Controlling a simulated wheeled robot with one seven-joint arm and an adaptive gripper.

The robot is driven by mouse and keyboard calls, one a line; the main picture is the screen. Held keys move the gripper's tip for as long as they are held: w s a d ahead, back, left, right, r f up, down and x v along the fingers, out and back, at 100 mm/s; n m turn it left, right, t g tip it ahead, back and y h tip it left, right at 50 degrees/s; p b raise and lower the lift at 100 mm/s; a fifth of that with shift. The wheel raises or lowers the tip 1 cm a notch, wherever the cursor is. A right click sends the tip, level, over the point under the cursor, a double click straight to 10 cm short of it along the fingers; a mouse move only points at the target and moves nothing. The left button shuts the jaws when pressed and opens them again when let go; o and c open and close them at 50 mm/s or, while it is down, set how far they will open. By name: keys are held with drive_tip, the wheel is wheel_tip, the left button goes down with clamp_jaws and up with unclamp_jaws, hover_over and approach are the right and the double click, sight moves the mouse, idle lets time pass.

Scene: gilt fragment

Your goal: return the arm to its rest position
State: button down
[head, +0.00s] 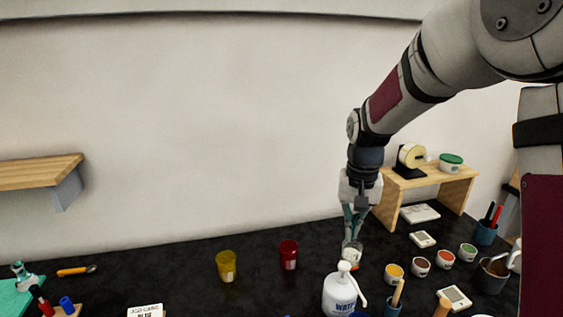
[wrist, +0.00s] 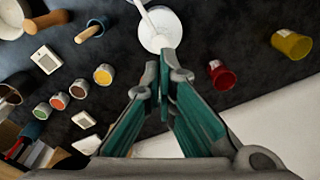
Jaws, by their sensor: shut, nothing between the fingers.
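My arm reaches in from the upper right in the head view, bent downward over the dark counter (head: 180,295). My gripper (head: 351,238) points down above the counter, behind the white pump bottle (head: 340,292). In the wrist view my gripper (wrist: 163,88) has its fingertips together with nothing between them. The white bottle (wrist: 160,32) shows just beyond the fingertips there. In the head view a small white pot shows right at the fingertips; I cannot tell whether they touch it.
A yellow cup (head: 227,267) and a red cup (head: 289,255) stand left of my gripper. Several small paint pots (head: 394,273) stand to its right. A wooden riser (head: 455,187) holds a tape dispenser (head: 410,158). A wooden shelf (head: 40,172) is on the left wall.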

drive_tip(key=s+r+n+t, duration=0.2)
drive_tip(key=s+r, duration=0.9)
drive_tip(key=s+r+n+t, duration=0.1)
drive_tip(key=s+r+t, duration=0.1)
drive_tip(key=s, duration=1.1)
drive_tip(key=shift+s+n+t, duration=0.3)
drive_tip(key=shift+s+t, duration=0.05)
drive_tip(key=shift+t, duration=0.25)
